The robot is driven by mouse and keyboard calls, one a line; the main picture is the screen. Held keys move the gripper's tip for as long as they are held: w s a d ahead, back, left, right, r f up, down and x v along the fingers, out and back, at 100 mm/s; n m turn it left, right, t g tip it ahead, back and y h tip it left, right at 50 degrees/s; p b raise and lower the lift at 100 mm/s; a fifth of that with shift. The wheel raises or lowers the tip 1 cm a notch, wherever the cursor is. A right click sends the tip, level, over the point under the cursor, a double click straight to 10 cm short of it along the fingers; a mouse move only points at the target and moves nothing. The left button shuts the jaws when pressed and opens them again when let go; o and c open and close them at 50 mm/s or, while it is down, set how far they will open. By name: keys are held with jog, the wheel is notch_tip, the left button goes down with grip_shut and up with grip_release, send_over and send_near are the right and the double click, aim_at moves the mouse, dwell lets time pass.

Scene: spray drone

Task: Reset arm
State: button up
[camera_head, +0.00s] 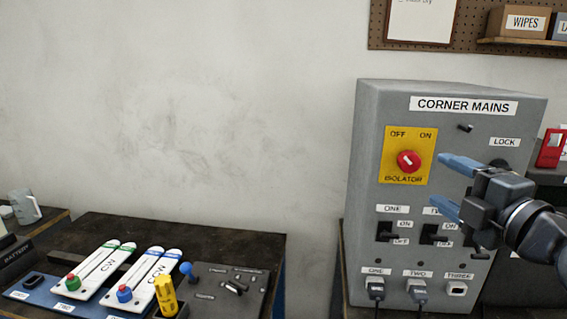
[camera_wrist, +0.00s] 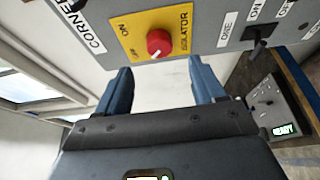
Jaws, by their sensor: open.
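My gripper (camera_head: 448,187) is open and empty, its two blue fingers spread and pointing left in front of the grey Corner Mains box (camera_head: 452,130). In the wrist view my gripper (camera_wrist: 160,82) has its fingers apart, with nothing between them. The red isolator knob (camera_head: 408,161) on its yellow plate lies left of the fingers in the head view. The knob also shows in the wrist view (camera_wrist: 158,42), beyond the fingertips and apart from them. My wrist hides part of the second switch column and the right of the panel.
Black switch one (camera_head: 385,231) and plugs one (camera_head: 375,289) and two (camera_head: 418,291) are on the box front. A dark bench (camera_head: 130,232) at lower left holds white tools, a yellow-handled item (camera_head: 167,297) and a dark panel (camera_head: 215,292). The wall between is bare.

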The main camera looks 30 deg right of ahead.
jog(key=s+a+f+m+g, duration=0.1)
jog(key=s+a+f+m, duration=0.45)
jog(key=f, duration=0.35)
jog(key=s+a+f+m+g, duration=0.1)
jog(key=s+a+f+m, duration=0.35)
jog(key=a+f, duration=0.3)
jog(key=s+a+f+m+y, duration=0.2)
jog(key=s+a+m, duration=0.1)
jog(key=s, duration=0.6)
jog(key=s+a+f+m+y, duration=0.1)
jog(key=s+a+f+m, duration=0.1)
jog(key=s+a, duration=0.4)
jog(key=s, duration=0.4)
jog(key=shift+f+m+g+y, duration=0.15)
jog(key=shift+m+g+y, duration=0.25)
jog(key=shift+c, duration=0.3)
